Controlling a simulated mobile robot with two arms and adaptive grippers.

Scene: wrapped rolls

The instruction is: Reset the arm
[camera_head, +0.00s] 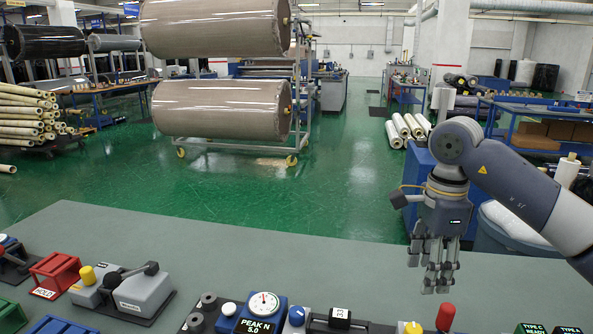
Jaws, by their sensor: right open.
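My right arm comes in from the right edge of the head view. Its gripper (433,270) points down over the far right part of the grey table (300,245). The gripper's fingers are spread apart with nothing between them. It is above the tabletop, behind the red-capped piece at the front edge. My left arm and gripper are not in the head view.
Along the table's front stand a red box marked HOLD (55,270), a grey lever device (140,290), a blue PEAK N gauge (262,308) and a red knob (445,316). The middle of the table is clear. Large wrapped rolls (220,107) hang on a wheeled rack beyond.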

